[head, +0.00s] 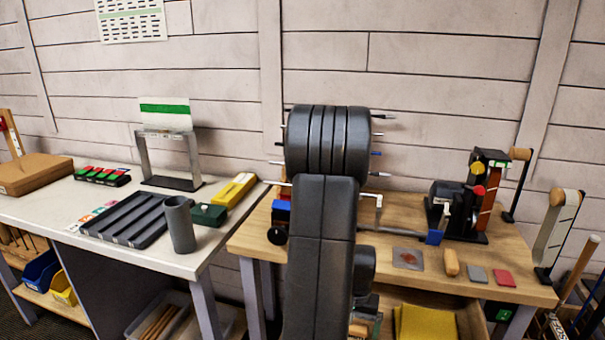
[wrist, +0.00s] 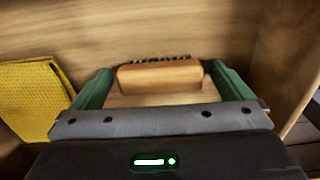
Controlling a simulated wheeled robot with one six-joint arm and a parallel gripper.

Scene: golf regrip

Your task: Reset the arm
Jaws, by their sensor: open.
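In the wrist view my gripper (wrist: 160,73) is open, its two green fingers on either side of a wooden-backed brush (wrist: 160,76) with dark bristles along its far edge. Narrow gaps seem to show between the fingers and the brush ends; I cannot tell whether either touches. The brush lies on the wooden floor of an open drawer (wrist: 160,35).
A folded yellow cloth (wrist: 35,95) lies left of my gripper; it shows in the head view too (head: 425,322). The drawer's wall (wrist: 285,55) rises close on the right. The bench holds a clamp, a black machine (head: 455,205) and small pads. A white table (head: 60,205) stands left.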

